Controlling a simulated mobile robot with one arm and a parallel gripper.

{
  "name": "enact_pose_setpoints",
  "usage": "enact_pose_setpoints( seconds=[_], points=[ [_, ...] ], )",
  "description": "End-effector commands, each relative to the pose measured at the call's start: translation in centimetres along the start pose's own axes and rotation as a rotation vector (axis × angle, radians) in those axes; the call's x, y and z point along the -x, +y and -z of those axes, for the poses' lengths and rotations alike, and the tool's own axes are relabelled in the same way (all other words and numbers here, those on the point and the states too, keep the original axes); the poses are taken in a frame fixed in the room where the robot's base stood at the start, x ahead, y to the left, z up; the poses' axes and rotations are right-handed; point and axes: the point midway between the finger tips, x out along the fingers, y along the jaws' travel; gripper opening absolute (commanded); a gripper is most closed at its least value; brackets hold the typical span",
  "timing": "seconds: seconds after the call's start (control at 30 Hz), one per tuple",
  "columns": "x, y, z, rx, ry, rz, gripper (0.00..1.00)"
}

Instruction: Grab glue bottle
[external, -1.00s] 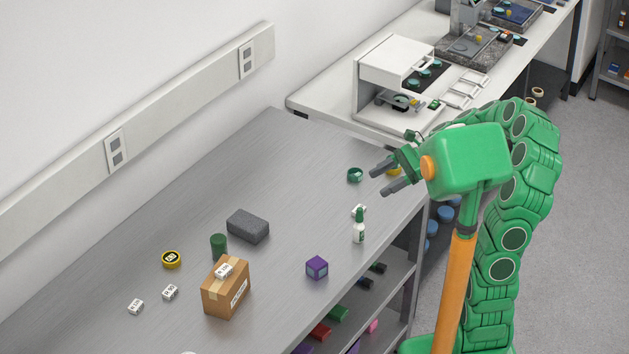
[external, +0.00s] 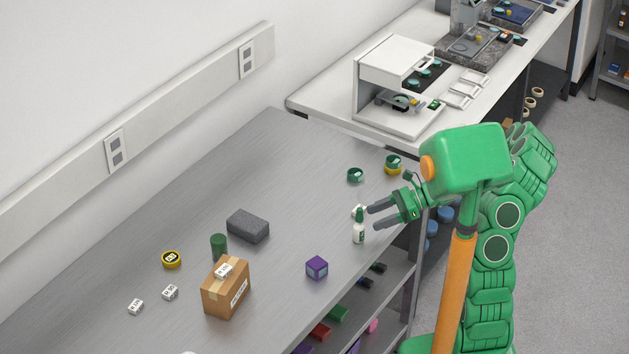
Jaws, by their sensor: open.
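The glue bottle (external: 359,230) is small and white with a green cap and nozzle. It stands upright on the grey metal table (external: 290,165) near its right edge. My gripper (external: 372,218) is open, with dark fingers pointing left toward the bottle. In the picture the fingertips lie just right of the bottle's upper part. I cannot tell whether a finger touches it. Nothing shows between the fingers.
A purple cube (external: 317,268) sits to the front left. A cardboard box (external: 226,290) and grey block (external: 248,226) stand left.

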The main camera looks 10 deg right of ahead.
Motion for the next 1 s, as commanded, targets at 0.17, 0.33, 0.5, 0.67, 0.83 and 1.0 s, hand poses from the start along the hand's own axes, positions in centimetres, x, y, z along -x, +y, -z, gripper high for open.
enact_pose_setpoints(
  seconds=[0.17,0.33,0.5,0.67,0.83,1.0],
  points=[
    [-0.8,0.0,2.0,-0.002,0.0,0.001,0.64],
    [-1.4,0.0,2.3,0.002,0.001,0.0,0.64],
    [-2.8,0.0,2.2,0.002,-0.001,-0.003,0.64],
    [-3.7,0.0,2.1,0.001,-0.001,0.0,0.64],
    [-5.2,-0.1,1.8,0.001,0.0,0.0,0.64],
    [-7.1,-0.1,1.4,0.002,-0.001,-0.003,0.64]
  ],
)
